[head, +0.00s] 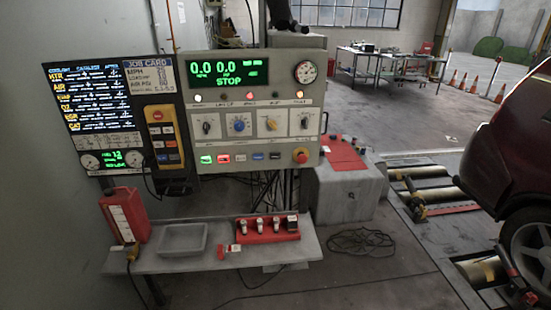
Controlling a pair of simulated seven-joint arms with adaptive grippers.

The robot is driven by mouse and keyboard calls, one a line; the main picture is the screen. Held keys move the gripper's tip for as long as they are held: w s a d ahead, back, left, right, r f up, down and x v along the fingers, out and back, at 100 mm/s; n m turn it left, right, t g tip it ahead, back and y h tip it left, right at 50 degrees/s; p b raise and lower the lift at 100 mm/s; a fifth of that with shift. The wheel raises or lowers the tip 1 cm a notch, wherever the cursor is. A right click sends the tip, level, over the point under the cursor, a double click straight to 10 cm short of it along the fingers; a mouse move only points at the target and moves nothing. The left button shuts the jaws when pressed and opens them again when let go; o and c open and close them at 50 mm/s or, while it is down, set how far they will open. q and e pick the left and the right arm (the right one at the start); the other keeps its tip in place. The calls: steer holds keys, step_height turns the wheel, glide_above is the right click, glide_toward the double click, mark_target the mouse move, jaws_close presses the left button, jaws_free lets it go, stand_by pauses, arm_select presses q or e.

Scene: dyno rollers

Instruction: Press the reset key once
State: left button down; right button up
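The control console (311,86) stands at centre left, with a green display (229,69) reading 0.0, 0.0 and STOP. A red mushroom button (301,155) sits at the row's right end. The key labels are too small to read, so I cannot tell which is reset. I recognise neither of my grippers in the head view.
A yellow pendant (163,132) with more keys hangs left of the console. Below is a shelf (200,261) with a grey tray (183,239) and a red holder (267,230). A dark object (283,14) rises behind the console. A red car (515,140) stands at right.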

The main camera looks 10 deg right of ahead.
jaws_close()
stand_by(0.4)
steer(key=shift+c, duration=0.8)
jaws_free()
steer(key=shift+d, duration=0.1)
